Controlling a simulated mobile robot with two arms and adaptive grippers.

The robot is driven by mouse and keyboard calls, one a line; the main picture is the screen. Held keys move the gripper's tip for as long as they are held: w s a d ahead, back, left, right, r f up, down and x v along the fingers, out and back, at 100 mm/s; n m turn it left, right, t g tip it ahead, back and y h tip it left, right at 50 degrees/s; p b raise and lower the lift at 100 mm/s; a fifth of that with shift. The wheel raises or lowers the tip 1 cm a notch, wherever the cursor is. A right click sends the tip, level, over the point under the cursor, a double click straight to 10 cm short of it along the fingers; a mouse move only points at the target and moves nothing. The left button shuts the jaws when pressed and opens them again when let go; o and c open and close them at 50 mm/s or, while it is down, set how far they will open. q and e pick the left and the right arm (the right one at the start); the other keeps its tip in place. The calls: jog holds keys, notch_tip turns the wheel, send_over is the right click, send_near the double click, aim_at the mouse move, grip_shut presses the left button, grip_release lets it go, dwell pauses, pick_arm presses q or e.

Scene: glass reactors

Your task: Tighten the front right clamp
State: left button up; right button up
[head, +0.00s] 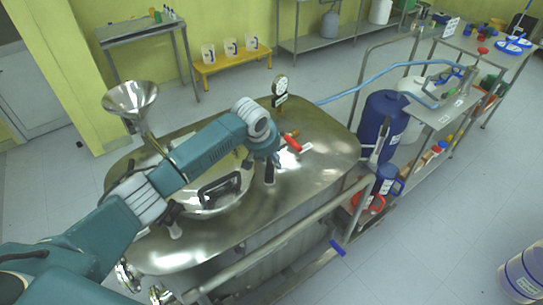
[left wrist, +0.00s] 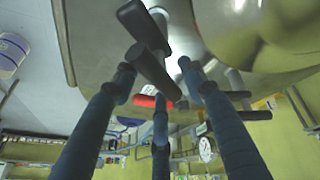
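The steel reactor (head: 300,180) has a round lid with a black handle (head: 222,188). My left arm crosses above the lid, and my left gripper (head: 270,170) points down at the lid's right side. In the left wrist view its three blue-grey fingers (left wrist: 158,82) are spread, with their tips apart. A black clamp handle (left wrist: 145,42) lies just beyond and between the fingertips; I cannot tell whether they touch. In the head view this clamp is not clearly separable from the gripper. Another black clamp knob (head: 174,212) is at the lid's front left. My right gripper is not in view.
A red-handled valve (head: 291,142) stands close beside my left gripper; it also shows in the left wrist view (left wrist: 150,101). A pressure gauge (head: 280,87) and a steel funnel (head: 130,97) rise from the reactor top. A rail (head: 285,238) runs along the front.

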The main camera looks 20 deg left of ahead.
pick_arm(q)
jog(key=c, duration=0.8)
grip_shut()
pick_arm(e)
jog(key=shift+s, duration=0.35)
